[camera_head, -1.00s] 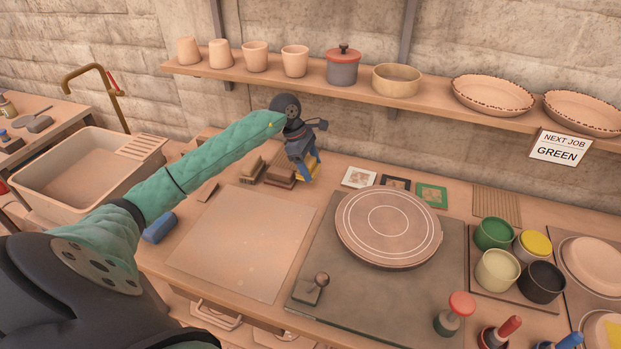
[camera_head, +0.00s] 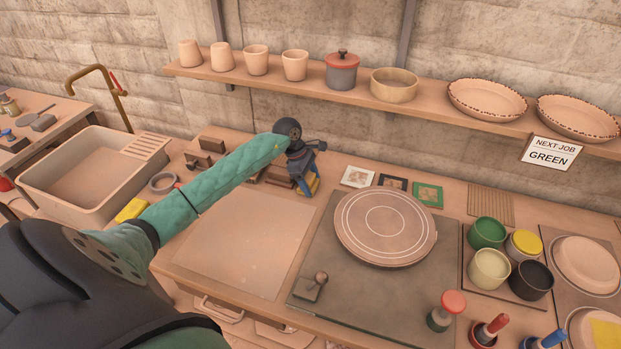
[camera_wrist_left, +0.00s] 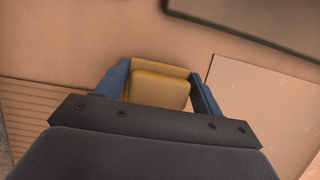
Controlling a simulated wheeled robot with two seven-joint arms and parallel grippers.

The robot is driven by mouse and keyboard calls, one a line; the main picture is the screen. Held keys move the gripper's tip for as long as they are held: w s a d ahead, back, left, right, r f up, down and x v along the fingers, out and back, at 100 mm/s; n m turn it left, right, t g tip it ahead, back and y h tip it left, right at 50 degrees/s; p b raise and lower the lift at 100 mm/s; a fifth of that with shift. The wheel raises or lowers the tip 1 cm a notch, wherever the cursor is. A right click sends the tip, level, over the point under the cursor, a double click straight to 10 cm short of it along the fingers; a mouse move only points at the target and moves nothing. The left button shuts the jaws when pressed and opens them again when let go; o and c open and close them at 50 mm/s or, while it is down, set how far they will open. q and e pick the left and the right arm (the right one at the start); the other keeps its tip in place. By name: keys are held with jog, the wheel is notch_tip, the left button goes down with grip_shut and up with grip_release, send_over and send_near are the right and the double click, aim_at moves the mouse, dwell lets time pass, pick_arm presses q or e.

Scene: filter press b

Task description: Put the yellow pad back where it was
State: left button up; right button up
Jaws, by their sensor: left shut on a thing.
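The yellow pad (camera_wrist_left: 158,86) is a yellow block held between the two blue fingers of my left gripper (camera_wrist_left: 160,88). In the head view a yellow edge of the pad (camera_head: 311,187) shows below my left gripper (camera_head: 303,180), over the back of the bench. Whether the pad touches the bench I cannot tell. To the right, three small framed tiles lie in a row: a white one (camera_head: 357,177), a black one (camera_head: 393,182) and a green one (camera_head: 427,194). My right gripper is not in view.
A flat board (camera_head: 240,240) lies in front of my left gripper. A round wheel disc (camera_head: 385,227) sits on a dark slab (camera_head: 370,300) to the right. Wooden blocks (camera_head: 272,176) stand close left of the gripper, partly hidden by my arm. A shelf (camera_head: 340,92) hangs above.

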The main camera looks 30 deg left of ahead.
pick_arm(q)
jog(key=shift+f, duration=0.1)
jog(key=o, duration=0.9)
jog(key=shift+o, duration=0.2)
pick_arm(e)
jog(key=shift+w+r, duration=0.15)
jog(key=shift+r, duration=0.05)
